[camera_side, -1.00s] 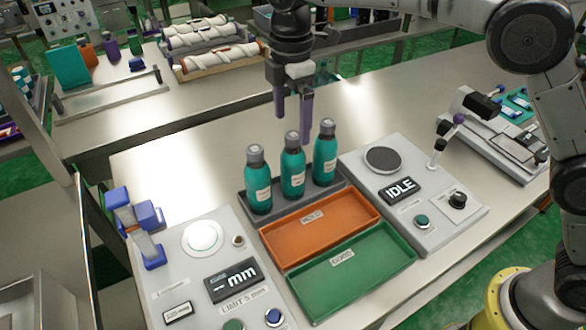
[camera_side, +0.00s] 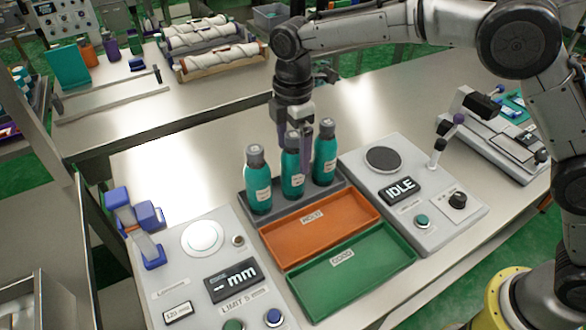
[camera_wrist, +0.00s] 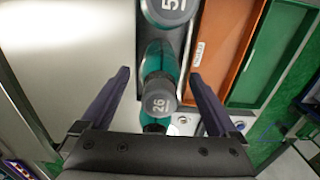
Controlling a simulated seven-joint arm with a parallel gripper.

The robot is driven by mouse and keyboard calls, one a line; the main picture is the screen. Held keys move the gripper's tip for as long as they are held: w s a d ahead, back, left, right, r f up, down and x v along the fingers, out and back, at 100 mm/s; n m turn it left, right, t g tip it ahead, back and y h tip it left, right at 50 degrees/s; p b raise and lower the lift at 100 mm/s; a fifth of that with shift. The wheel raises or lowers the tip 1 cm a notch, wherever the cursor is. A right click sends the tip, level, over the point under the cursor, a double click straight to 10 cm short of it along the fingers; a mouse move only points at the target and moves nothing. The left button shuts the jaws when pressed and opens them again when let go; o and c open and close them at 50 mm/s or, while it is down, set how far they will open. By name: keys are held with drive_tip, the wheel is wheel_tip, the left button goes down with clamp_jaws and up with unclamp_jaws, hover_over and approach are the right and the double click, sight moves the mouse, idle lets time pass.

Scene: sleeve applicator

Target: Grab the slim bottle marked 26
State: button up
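Three teal bottles with grey caps stand upright in a row in a dark tray (camera_side: 334,188) in the side view. In the wrist view the slim bottle marked 26 (camera_wrist: 160,97) shows its numbered cap between my fingers. It appears to be the middle bottle (camera_side: 292,180) in the side view. My gripper (camera_side: 294,143) is over this bottle, pointing down, with its purple fingers around the cap. In the wrist view my gripper (camera_wrist: 162,95) is open, with gaps on both sides of the cap. Whether the fingers touch the bottle on the side view's hidden face cannot be seen.
The right bottle (camera_side: 325,155) and left bottle (camera_side: 257,185) stand close on either side. An orange tray (camera_side: 350,240) and a green tray (camera_side: 370,265) lie in front, both empty. A panel reading IDLE (camera_side: 440,212) is right; a gauge panel (camera_side: 200,270) is left.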

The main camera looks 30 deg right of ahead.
clamp_jaws()
drive_tip(key=shift+r, duration=0.2)
idle(0.4)
